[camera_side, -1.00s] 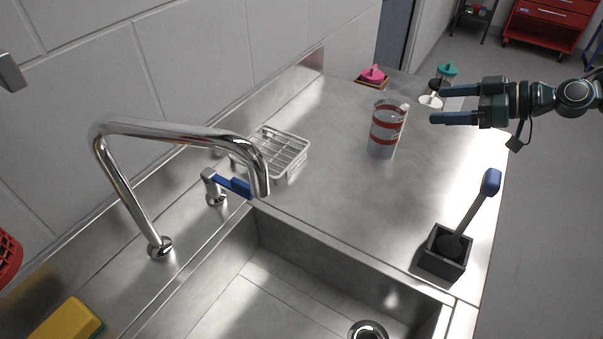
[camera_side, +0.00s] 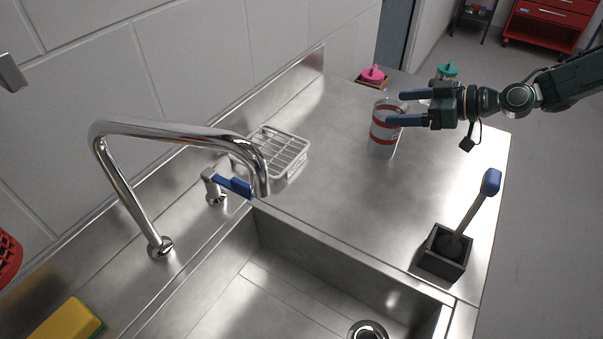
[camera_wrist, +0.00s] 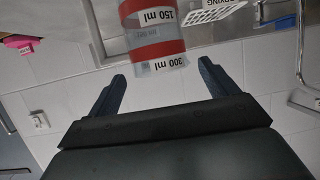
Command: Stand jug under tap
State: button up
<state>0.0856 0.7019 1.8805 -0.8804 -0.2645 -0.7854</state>
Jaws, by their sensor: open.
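The jug (camera_side: 383,137) is clear with red bands and stands upright on the steel counter, right of the wire rack. It also shows in the wrist view (camera_wrist: 153,40), with "150 ml" and "300 ml" labels. My gripper (camera_side: 394,107) is open at the jug's upper right side. In the wrist view its two fingers (camera_wrist: 160,80) point toward the jug from either side, with the jug between and just beyond the tips.
A wire rack (camera_side: 278,150) lies between tap and jug. The sink (camera_side: 300,285) opens in front. A black brush holder (camera_side: 440,252) with a blue-handled brush stands at the right edge. A yellow sponge (camera_side: 62,322) lies at lower left. Pink-lidded (camera_side: 373,74) and teal-lidded (camera_side: 447,70) items stand behind.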

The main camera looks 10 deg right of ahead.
aim_at(384, 110)
jog(key=shift+f+x, duration=0.25)
jog(key=shift+x, duration=2.3)
jog(key=shift+s+d, duration=0.1)
jog(key=c, duration=1.5)
jog(key=shift+o, duration=0.2)
jog(key=shift+r, duration=0.1)
notch_tip(384, 110, up, 20)
